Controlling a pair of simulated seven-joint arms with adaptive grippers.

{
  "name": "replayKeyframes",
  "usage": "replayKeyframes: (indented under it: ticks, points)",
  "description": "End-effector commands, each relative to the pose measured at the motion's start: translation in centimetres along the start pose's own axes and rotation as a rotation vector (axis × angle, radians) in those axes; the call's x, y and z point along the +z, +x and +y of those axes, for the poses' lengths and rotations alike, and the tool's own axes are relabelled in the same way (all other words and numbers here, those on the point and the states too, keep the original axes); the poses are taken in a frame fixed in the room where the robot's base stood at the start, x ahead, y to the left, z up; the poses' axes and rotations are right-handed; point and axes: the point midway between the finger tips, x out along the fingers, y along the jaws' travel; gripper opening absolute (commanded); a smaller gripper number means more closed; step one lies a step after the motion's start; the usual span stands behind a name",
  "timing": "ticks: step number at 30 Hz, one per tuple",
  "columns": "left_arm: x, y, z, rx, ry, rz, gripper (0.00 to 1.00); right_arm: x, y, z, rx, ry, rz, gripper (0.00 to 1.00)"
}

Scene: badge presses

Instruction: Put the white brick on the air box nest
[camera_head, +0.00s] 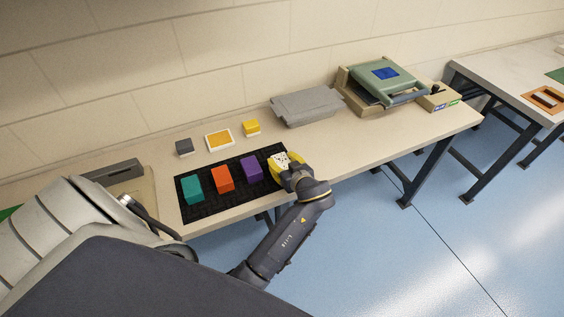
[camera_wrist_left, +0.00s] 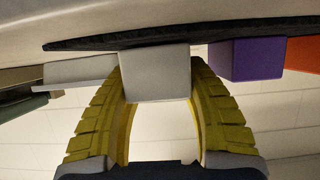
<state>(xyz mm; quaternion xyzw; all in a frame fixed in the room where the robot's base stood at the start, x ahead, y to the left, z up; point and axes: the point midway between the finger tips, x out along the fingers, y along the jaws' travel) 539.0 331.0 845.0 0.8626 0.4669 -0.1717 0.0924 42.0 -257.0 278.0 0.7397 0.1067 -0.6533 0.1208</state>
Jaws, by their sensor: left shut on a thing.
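My left gripper (camera_head: 286,167) has yellow fingers and is shut on the white brick (camera_head: 281,159) at the right end of the black mat. In the left wrist view the white brick (camera_wrist_left: 155,75) sits between the two curved yellow fingers (camera_wrist_left: 160,115), close against the dark mat (camera_wrist_left: 130,38); I cannot tell whether it touches the mat. No label shows which thing is the air box nest. An orange pad with a pale rim (camera_head: 219,139) lies behind the mat. My right gripper is not in view.
Teal (camera_head: 192,189), orange (camera_head: 223,179) and purple (camera_head: 251,167) blocks stand on the black mat (camera_head: 205,208). Behind are a grey block (camera_head: 184,147), a yellow block (camera_head: 251,127), a grey plate (camera_head: 307,106) and a green-lidded press (camera_head: 380,80). Bench room right of the gripper is clear.

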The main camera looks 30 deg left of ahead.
Motion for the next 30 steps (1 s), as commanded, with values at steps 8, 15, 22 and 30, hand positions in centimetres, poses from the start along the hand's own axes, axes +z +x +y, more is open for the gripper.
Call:
replayKeyframes:
  ticks: [8,15,22,30]
  points:
    - [0.2,0.1,0.0,0.000,0.000,0.000,0.64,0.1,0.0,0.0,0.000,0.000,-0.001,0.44]
    - [0.2,0.1,0.0,0.000,0.000,0.000,0.69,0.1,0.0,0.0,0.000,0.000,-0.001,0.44]
    - [0.0,-1.2,0.1,0.002,-0.001,-0.002,0.69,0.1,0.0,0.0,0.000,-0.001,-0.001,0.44]
    - [0.1,-4.3,0.1,0.001,-0.001,-0.003,0.69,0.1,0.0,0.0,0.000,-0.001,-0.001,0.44]
